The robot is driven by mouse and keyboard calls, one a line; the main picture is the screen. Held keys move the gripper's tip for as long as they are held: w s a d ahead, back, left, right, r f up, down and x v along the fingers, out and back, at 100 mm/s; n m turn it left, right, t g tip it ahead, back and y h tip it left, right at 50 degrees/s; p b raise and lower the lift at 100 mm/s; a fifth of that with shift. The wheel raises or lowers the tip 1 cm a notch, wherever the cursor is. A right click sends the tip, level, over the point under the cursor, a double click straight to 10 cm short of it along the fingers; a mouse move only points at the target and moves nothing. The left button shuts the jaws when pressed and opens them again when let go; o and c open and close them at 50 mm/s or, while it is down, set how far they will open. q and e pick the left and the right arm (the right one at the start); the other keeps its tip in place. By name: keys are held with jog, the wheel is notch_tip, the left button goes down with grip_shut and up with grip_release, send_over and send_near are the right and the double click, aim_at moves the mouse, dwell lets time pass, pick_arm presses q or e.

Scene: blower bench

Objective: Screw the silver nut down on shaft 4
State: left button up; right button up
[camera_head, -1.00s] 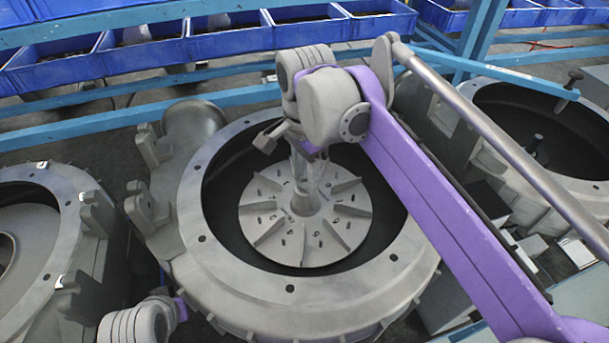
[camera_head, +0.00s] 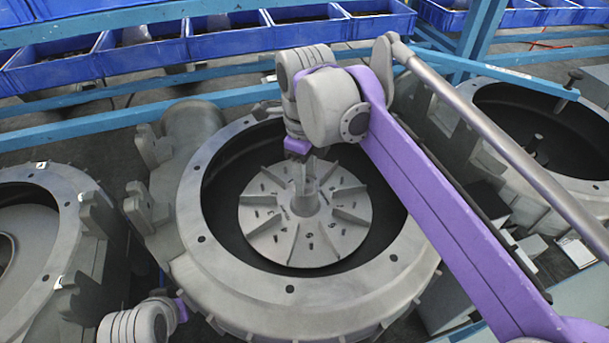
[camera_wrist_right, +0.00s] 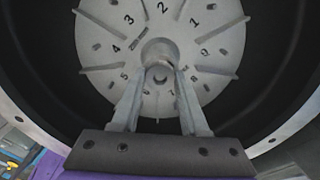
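A grey bladed disc (camera_head: 265,225) with a raised central hub sits inside the round grey housing (camera_head: 290,270). In the right wrist view its face (camera_wrist_right: 200,48) bears numbers, and the hub (camera_wrist_right: 158,47) shows between the fingertips. My right gripper (camera_head: 305,180) points down over the hub; its two fingers (camera_wrist_right: 161,72) reach to either side of the hub's end. A small dark-centred round part lies between them; I cannot tell whether it is the silver nut or the shaft end, nor whether the fingers touch it. Part of my left arm shows at the lower left, its fingers out of view.
Another housing (camera_head: 45,235) stands at the left and one more (camera_head: 560,130) at the right. Blue bins (camera_head: 230,42) line the rack behind. Blue rails (camera_head: 90,130) run behind the housings.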

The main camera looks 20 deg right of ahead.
jog(key=shift+o, duration=0.6)
jog(key=n, duration=2.5)
